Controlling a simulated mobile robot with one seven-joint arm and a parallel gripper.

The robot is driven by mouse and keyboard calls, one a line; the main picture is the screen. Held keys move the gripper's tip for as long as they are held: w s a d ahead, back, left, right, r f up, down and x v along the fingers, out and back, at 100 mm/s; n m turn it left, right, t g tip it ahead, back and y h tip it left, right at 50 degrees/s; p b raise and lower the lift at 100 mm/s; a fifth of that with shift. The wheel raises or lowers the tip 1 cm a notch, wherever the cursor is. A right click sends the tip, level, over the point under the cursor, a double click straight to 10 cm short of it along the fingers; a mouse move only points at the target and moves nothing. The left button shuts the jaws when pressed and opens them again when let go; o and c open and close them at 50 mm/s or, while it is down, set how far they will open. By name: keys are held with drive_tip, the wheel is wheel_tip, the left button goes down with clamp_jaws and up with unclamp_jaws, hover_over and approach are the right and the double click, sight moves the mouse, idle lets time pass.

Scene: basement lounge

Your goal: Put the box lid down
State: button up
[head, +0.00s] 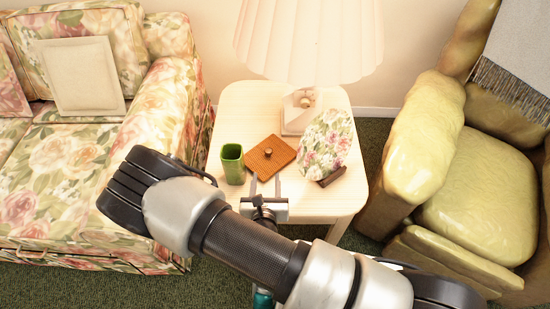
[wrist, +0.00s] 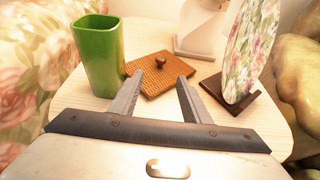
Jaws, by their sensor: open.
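The box lid (head: 260,163) is a flat, woven-looking orange-brown square with a small round knob. It lies on the pale side table (head: 232,112), between a green cup and a floral plate. In the wrist view the lid (wrist: 150,85) is just beyond my fingertips, with its knob near the middle. My gripper (head: 265,186) is open and empty, its two fingers pointing toward the lid's near edge. In the wrist view the gripper (wrist: 160,78) has a clear gap between its fingers. I cannot tell whether anything lies under the lid.
The green cup (head: 232,164) stands left of the lid. The floral plate (head: 325,143) leans on a dark stand (head: 331,177) to the right. A lamp (head: 297,112) stands behind. A floral sofa (head: 75,160) is left, a yellow armchair (head: 480,210) right. Bare tabletop lies at the front left.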

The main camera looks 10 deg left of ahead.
drive_tip(key=b, duration=0.2)
approach(268, 152)
drive_tip(key=x, duration=0.2)
drive_tip(key=shift+w+a+f, duration=0.1)
drive_tip(key=shift+w+f, duration=0.2)
drive_tip(key=shift+f, duration=0.05)
drive_tip(key=shift+r+b+x, duration=0.1)
drive_tip(key=shift+b+x, duration=0.45)
drive_tip(key=shift+x, duration=0.95)
drive_tip(key=shift+r+b+x, duration=0.15)
drive_tip(key=shift+b+x, duration=0.4)
drive_tip(key=shift+x, duration=0.9)
drive_tip(key=shift+w, duration=0.1)
drive_tip(key=shift+c, duration=0.4)
clamp_jaws()
